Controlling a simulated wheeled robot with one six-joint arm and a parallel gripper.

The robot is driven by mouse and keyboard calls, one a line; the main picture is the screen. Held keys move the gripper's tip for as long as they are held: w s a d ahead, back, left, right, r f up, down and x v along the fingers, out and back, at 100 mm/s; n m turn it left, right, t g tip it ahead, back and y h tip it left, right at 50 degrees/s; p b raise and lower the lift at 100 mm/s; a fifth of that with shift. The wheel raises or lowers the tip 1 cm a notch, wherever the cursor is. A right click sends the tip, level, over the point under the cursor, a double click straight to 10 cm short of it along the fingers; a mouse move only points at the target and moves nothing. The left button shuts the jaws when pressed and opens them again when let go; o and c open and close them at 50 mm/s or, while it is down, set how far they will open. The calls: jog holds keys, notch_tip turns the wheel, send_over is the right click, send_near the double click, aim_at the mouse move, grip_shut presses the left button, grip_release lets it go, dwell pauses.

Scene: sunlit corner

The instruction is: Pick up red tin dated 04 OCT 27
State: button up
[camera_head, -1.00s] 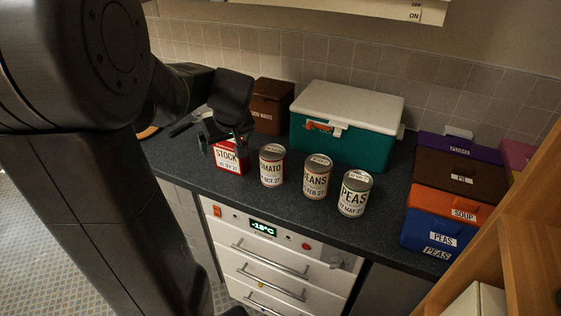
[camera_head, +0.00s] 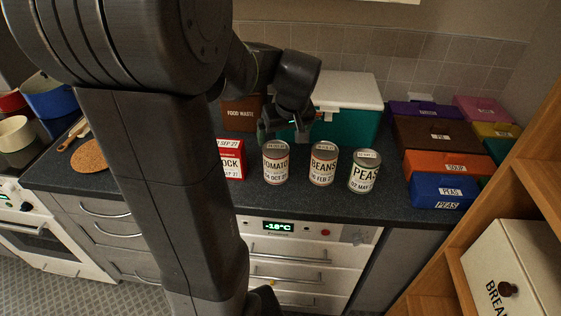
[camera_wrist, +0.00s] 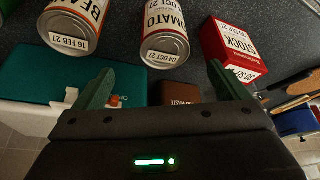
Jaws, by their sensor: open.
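The tomato tin (camera_head: 275,163) stands upright on the dark counter, with a white label and a reddish band; its date reads like 04 OCT 27. In the wrist view the tomato tin (camera_wrist: 165,35) appears upside down, beyond the fingertips and roughly between them. My gripper (camera_head: 284,128) is above and slightly behind the tin in the head view, apart from it. In the wrist view my gripper (camera_wrist: 160,80) is open, with nothing between its fingers.
The red stock box (camera_head: 231,160) stands left of the tin, partly behind my arm. The beans tin (camera_head: 323,164) and peas tin (camera_head: 364,172) stand to its right. Behind are a teal cooler (camera_head: 355,125) and a brown food-waste box (camera_head: 240,115). Coloured boxes (camera_head: 440,165) lie at right.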

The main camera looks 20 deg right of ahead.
aim_at(278, 150)
jog(key=x, duration=0.7)
jog(key=shift+f+p, duration=0.15)
jog(key=shift+p, duration=0.15)
jog(key=shift+w+a+f, duration=0.1)
jog(key=shift+w+f, duration=0.05)
jog(key=shift+f, duration=0.35)
jog(key=shift+p+x, duration=0.75)
jog(key=shift+x, duration=1.35)
jog(key=shift+a, duration=0.2)
jog(key=shift+c, duration=0.4)
jog(key=c, duration=1.1)
jog(key=shift+c, duration=1.1)
jog(key=shift+r, duration=0.15)
